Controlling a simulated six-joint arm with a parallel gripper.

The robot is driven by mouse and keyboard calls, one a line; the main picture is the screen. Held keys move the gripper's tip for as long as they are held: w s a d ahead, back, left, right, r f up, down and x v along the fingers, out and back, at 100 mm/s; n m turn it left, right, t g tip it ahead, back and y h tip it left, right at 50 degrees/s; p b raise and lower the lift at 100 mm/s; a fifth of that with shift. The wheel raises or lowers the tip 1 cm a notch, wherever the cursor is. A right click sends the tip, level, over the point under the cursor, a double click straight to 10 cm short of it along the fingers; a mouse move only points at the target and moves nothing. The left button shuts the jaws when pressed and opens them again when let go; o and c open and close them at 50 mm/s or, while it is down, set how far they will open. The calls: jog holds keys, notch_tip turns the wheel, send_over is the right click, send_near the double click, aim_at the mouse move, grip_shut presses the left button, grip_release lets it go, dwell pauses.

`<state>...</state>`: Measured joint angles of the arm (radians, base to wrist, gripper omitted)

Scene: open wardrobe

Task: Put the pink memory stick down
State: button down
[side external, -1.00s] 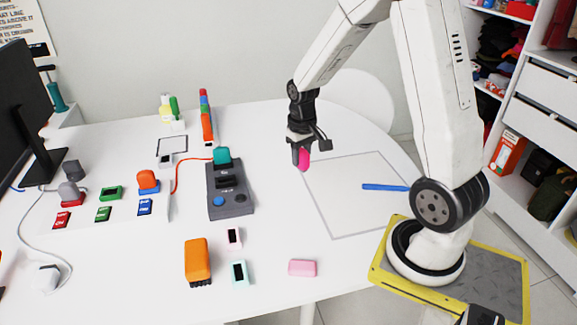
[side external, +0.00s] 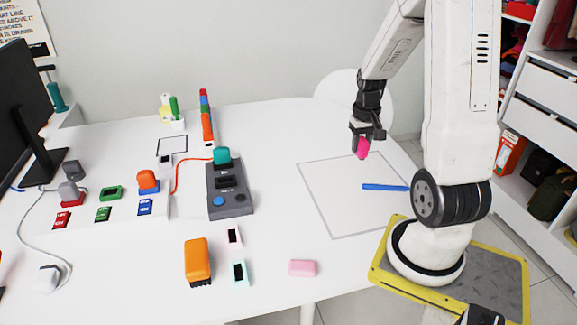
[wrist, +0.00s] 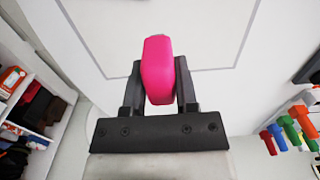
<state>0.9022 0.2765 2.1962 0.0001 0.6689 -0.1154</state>
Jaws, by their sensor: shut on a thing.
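The pink memory stick (side external: 362,147) is bright magenta and hangs from my gripper (side external: 361,138). It also shows in the wrist view (wrist: 157,68), between the two dark fingers of my gripper (wrist: 158,84). My gripper is shut on it and holds it in the air, over or near the far part of the grey-outlined rectangle (side external: 320,195) on the white table. The exact height above the table is hard to tell.
A blue pen-like stick (side external: 384,187) lies across the right part of the outlined rectangle. A pale pink block (side external: 302,268), an orange block (side external: 198,261) and a dark grey device (side external: 230,190) stand to the left. The rest of the rectangle is clear.

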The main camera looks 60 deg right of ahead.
aim_at(362, 138)
jog(key=shift+f, duration=0.1)
jog(key=shift+f, duration=2.15)
jog(key=shift+f, duration=0.1)
jog(key=shift+f, duration=1.65)
jog(key=shift+f, duration=0.2)
jog(key=shift+c, duration=1.9)
grip_release()
jog(key=shift+r, duration=0.15)
jog(key=shift+r, duration=6.1)
